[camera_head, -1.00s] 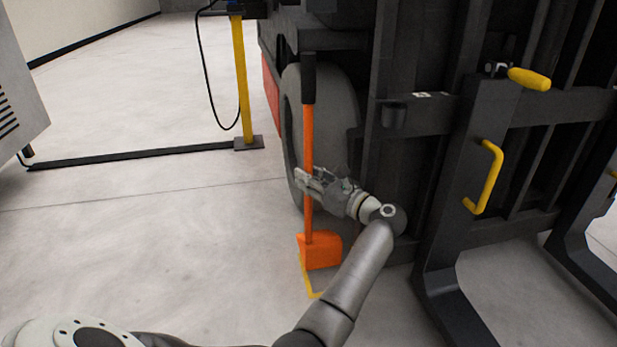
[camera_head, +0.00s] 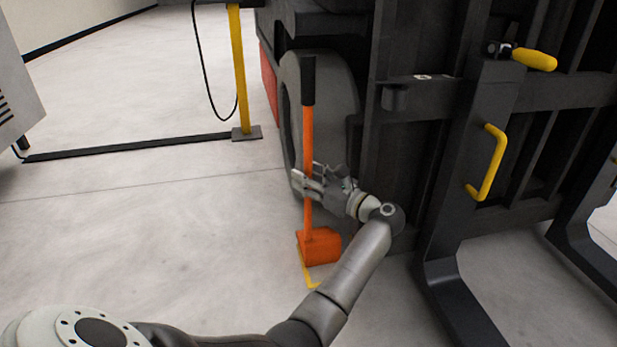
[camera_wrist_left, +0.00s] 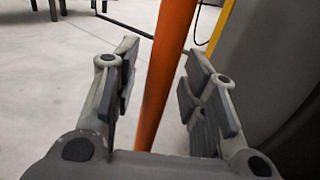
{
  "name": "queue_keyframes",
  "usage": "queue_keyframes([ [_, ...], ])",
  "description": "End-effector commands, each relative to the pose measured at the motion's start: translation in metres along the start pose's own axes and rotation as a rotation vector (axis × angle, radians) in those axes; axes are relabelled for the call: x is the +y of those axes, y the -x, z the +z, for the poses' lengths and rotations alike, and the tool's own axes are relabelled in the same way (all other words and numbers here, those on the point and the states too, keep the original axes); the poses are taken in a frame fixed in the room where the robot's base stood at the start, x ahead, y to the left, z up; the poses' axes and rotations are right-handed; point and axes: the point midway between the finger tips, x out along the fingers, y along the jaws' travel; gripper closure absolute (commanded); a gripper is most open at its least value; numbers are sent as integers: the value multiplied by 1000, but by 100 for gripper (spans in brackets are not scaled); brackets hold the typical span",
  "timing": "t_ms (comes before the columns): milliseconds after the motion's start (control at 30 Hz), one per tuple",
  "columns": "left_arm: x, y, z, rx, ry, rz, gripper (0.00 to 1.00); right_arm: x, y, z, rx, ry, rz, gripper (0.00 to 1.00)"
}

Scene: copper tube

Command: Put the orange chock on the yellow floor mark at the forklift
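The orange chock (camera_head: 319,246) rests on the floor beside the forklift's front wheel (camera_head: 334,105). Its long orange handle stands nearly upright and ends in a black grip. Yellow lines of the floor mark (camera_head: 313,284) show at the chock's left and front edges; the rest is hidden under or behind it. My left gripper (camera_head: 311,186) is at the lower half of the handle. In the left wrist view the handle (camera_wrist_left: 168,70) passes between the open fingers, with gaps on both sides. My right gripper is not in view.
The dark forklift (camera_head: 440,130) fills the right, with a yellow handle (camera_head: 487,165) and a fork near my left arm. A yellow post (camera_head: 239,70) with a hanging cable and a black floor strip (camera_head: 130,151) stand at the left. The floor at left is clear.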

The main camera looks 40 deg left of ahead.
Motion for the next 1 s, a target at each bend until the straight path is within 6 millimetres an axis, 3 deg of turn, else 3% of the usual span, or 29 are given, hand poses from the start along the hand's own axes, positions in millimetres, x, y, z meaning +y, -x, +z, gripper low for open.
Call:
queue_keyframes([
  [167, 0, 8, 2, 3, -2, -1, 60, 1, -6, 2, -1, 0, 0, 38],
  [600, 0, 70, 2, 2, -1, -1, 60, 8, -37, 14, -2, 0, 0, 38],
  [1000, 0, 75, 0, 0, 0, 0, 60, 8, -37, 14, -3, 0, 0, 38],
])
